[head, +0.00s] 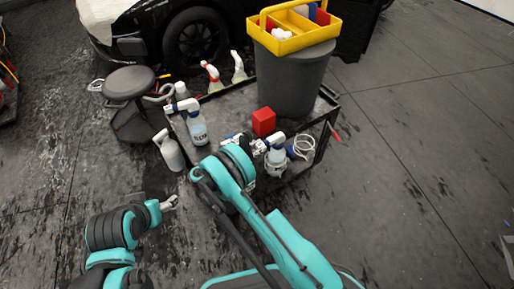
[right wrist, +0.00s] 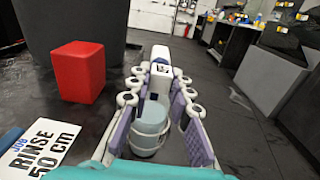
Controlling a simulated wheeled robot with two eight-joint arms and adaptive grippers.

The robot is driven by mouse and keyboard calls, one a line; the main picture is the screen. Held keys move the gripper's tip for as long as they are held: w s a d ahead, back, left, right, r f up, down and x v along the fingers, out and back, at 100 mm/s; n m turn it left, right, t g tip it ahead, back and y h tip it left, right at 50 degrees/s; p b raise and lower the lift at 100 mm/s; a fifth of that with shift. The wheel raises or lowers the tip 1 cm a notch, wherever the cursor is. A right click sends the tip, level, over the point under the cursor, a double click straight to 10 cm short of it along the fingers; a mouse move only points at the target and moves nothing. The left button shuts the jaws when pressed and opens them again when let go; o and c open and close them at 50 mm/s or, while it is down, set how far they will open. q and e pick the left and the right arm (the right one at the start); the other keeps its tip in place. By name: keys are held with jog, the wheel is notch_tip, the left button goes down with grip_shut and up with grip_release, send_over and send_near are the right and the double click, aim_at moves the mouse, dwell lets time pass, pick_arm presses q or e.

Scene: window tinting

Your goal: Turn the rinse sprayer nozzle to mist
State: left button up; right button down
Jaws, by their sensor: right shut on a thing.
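A spray bottle with a pale blue body (head: 276,156) and a white head (head: 275,139) stands near the cart's front edge. My right gripper (head: 262,145) is at its head. In the right wrist view, the fingers (right wrist: 163,85) are shut around the white sprayer head (right wrist: 160,58), with the pale blue body (right wrist: 150,125) below. The nozzle's setting cannot be read. Another labelled spray bottle (head: 197,132) with a white and blue head stands at the cart's left. My left gripper (head: 170,202) is low at the left, away from the bottles; its opening is too small to judge.
A red block (head: 263,121) stands beside the held bottle, and a white coil (head: 303,147) at its right. A grey bin (head: 290,80) carries a yellow caddy (head: 290,42). A rinse card (right wrist: 42,146) lies nearby. A stool (head: 130,83) stands left; the floor at right is clear.

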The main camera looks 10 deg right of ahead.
jog(key=m, duration=1.3)
jog(key=shift+m, duration=2)
jog(key=c, duration=1.4)
grip_release()
jog(key=shift+o, duration=0.2)
jog(key=shift+a, duration=0.1)
